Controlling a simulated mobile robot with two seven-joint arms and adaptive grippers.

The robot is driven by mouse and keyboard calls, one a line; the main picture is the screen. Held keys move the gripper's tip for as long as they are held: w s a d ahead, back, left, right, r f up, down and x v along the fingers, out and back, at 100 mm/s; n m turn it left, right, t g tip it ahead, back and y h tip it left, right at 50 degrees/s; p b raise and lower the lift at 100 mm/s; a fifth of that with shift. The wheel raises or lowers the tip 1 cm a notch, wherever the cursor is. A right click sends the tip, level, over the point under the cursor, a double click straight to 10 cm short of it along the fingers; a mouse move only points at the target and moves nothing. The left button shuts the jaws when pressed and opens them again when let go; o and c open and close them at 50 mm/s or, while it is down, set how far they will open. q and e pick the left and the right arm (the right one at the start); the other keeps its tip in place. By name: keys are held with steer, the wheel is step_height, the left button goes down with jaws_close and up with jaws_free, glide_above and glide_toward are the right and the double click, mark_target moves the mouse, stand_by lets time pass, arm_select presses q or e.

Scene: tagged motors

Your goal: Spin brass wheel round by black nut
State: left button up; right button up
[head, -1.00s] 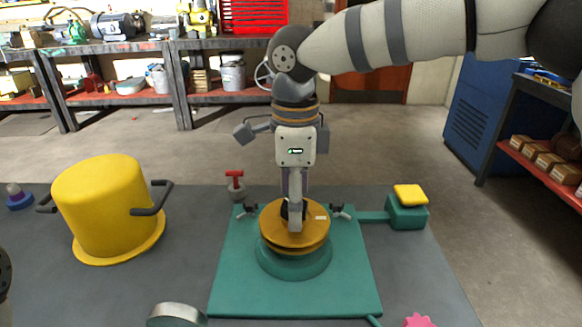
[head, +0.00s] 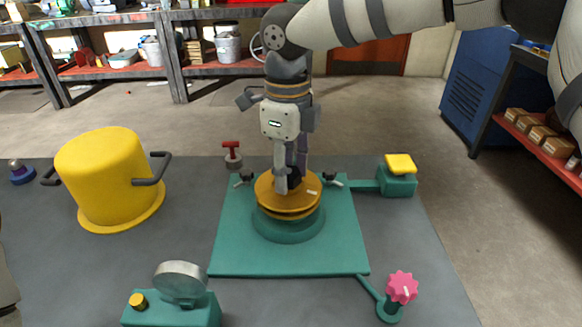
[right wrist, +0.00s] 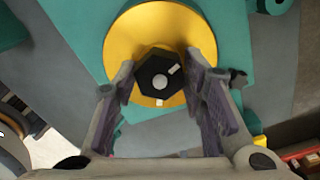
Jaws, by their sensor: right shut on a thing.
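The brass wheel (head: 268,197) lies flat on a round green base, with a small white mark (head: 312,192) near its right edge. It fills the top middle of the right wrist view (right wrist: 122,45). The black nut (right wrist: 153,70) is six-sided, with a pale round centre and a white mark on it, and sits at the wheel's middle. My right gripper (head: 289,184) points down over the wheel, its two fingers on either side of the nut and shut on it. The fingers hide most of the nut in the head view. My left gripper is not in view.
The wheel stands on a green plate (head: 235,255) on a grey table. Around it are a yellow pot (head: 100,180), a red-handled valve (head: 231,150), a yellow button box (head: 399,170), a pink knob (head: 403,288) and a gauge box (head: 181,284).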

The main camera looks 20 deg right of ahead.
steer(key=m, duration=0.2)
steer(key=shift+r+m, duration=0.25)
steer(key=shift+m, duration=0.15)
steer(key=shift+f+m, duration=0.1)
steer(key=shift+m, duration=1.1)
steer(key=shift+c, duration=0.3)
steer(key=m, duration=0.5)
steer(key=shift+f, duration=0.1)
steer(key=shift+c, duration=0.2)
steer(key=o, duration=1.3)
steer(key=shift+c, duration=0.2)
